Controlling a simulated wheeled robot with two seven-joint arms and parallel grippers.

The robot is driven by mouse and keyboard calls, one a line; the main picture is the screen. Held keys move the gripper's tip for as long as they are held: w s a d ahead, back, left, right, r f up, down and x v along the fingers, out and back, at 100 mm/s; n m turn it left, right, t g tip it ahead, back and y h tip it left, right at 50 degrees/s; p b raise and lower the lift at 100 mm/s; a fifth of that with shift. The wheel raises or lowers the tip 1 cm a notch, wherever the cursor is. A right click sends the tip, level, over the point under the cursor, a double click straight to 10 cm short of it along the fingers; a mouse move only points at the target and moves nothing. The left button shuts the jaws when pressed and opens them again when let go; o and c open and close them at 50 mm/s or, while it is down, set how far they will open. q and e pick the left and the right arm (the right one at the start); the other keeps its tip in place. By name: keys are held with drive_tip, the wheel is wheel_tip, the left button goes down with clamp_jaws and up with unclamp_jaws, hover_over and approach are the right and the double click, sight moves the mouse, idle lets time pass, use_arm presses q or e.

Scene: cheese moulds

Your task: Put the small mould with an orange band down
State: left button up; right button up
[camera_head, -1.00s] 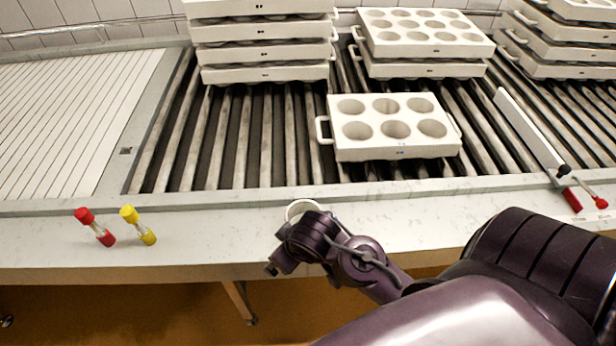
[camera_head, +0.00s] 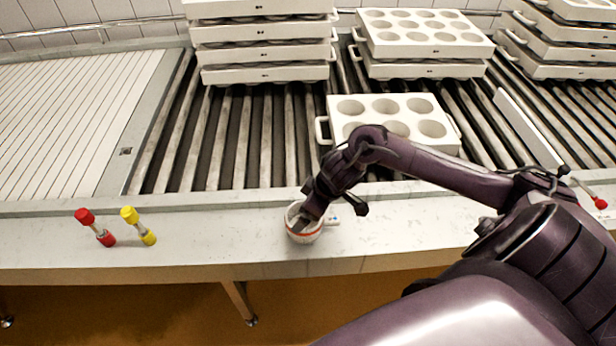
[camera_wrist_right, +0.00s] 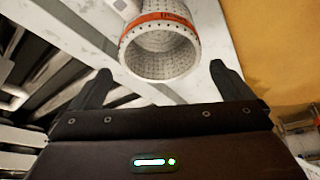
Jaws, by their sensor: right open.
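The small white mould with an orange band (camera_head: 303,236) stands on the pale front ledge (camera_head: 200,235), open end up. My right gripper (camera_head: 315,208) is over its right rim in the head view and partly covers it. In the right wrist view the mould (camera_wrist_right: 160,55) shows its perforated inside and orange band, just beyond the tips of my right gripper (camera_wrist_right: 161,72). The fingers are spread wide, with a visible gap on each side of the mould. My left gripper is not in view.
A white six-hole mould block (camera_head: 335,115) lies on the rollers behind my arm. Stacked blocks (camera_head: 265,53) stand at the back.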

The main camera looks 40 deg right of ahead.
sight(313, 223)
drive_tip(key=x, duration=0.7)
drive_tip(key=shift+s+d, duration=0.1)
drive_tip(key=shift+s, duration=0.05)
drive_tip(key=c, duration=0.8)
drive_tip(key=shift+o, duration=0.2)
drive_tip(key=shift+r, duration=0.15)
